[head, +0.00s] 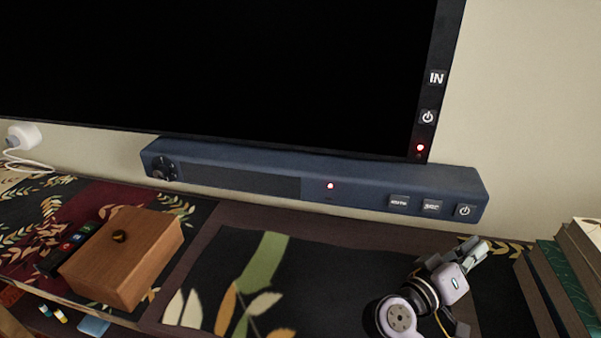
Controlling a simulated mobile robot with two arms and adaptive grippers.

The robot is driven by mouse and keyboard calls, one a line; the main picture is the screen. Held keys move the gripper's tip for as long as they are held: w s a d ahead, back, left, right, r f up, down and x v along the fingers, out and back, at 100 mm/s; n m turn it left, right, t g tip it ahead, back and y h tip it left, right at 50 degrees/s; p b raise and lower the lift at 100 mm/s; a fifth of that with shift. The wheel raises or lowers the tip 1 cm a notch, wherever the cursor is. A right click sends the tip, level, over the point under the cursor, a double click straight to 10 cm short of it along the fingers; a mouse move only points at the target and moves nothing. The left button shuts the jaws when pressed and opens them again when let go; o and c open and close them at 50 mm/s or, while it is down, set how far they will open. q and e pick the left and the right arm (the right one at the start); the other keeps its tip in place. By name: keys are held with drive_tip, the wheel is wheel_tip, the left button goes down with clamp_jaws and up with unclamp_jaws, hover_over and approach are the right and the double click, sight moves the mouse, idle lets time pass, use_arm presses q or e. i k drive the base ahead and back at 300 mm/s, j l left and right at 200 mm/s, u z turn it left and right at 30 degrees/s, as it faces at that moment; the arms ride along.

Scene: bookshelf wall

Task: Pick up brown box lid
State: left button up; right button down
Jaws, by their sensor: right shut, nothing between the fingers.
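A brown wooden box stands on the patterned surface at the lower left of the head view. Its lid (145,238) is the flat top face, with a small dark round knob (119,236) on it. The lid lies on the box, and I cannot make out a clear seam. My right gripper (476,248) is at the lower right, far to the right of the box and apart from it. Its fingers are together with nothing between them. My left gripper is not in view.
A blue soundbar (240,180) with buttons runs along the wall below a large black screen (220,70). A dark remote (70,246) lies just left of the box. Books (565,275) stand at the right edge. The leaf-patterned mat (300,275) between box and gripper is clear.

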sight(111, 257)
drive_tip(key=k+j, duration=0.85)
